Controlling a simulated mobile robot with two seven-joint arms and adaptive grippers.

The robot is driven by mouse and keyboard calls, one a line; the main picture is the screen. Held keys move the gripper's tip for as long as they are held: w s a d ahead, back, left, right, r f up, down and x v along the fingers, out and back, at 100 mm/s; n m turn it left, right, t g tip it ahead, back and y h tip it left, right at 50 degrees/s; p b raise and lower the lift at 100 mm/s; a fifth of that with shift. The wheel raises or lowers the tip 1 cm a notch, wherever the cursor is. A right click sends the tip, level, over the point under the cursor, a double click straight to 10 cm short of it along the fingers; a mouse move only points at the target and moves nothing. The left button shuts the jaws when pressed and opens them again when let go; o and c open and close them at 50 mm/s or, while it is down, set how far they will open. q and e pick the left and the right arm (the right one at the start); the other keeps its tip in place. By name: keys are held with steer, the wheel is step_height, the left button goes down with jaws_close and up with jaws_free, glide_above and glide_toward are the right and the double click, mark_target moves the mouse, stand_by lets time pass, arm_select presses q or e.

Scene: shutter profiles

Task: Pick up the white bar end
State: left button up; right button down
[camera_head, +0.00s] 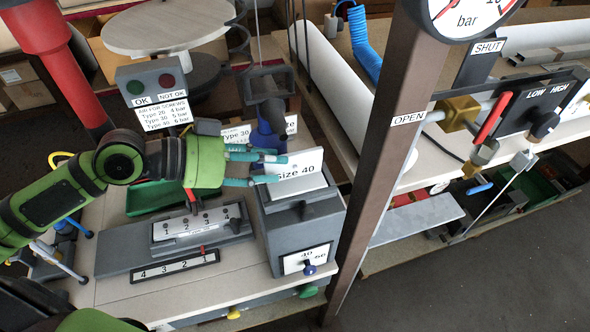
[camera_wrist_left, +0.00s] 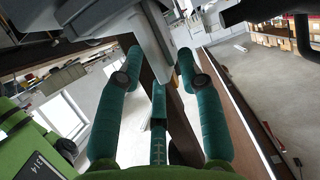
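A long white bar (camera_head: 325,75) lies on the bench behind the brown post in the head view. The post hides part of it, and a pale rounded end (camera_head: 411,160) shows just right of the post. I cannot tell for sure that this is the bar's end. My left gripper (camera_head: 275,170) is at the grey box with the white "Size 40" plate (camera_head: 297,175), left of the post. Its teal fingers are spread, with nothing seen held; whether they touch the plate is unclear. In the left wrist view the fingers (camera_wrist_left: 158,85) stand apart. My right gripper is not in view.
The brown post (camera_head: 385,125) stands between my left gripper and the right bench. The grey box (camera_head: 300,225) and a numbered grey fixture (camera_head: 195,228) stand on the near table. A gauge (camera_head: 462,12) and a valve panel (camera_head: 510,105) are at the right.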

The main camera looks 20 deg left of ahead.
mark_target(294, 177)
arm_select(q)
steer(key=shift+w+d+r+p, duration=0.1)
steer(key=shift+w+d+p, duration=0.2)
steer(key=shift+p, duration=0.15)
steer(key=p+x, duration=0.2)
steer(key=x, duration=0.2)
steer(key=shift+r+p, duration=0.15)
steer(key=shift+p, duration=0.15)
steer(key=shift+w+d+f, duration=0.15)
steer(key=shift+d+f, duration=0.05)
steer(key=shift+f, duration=0.1)
jaws_close()
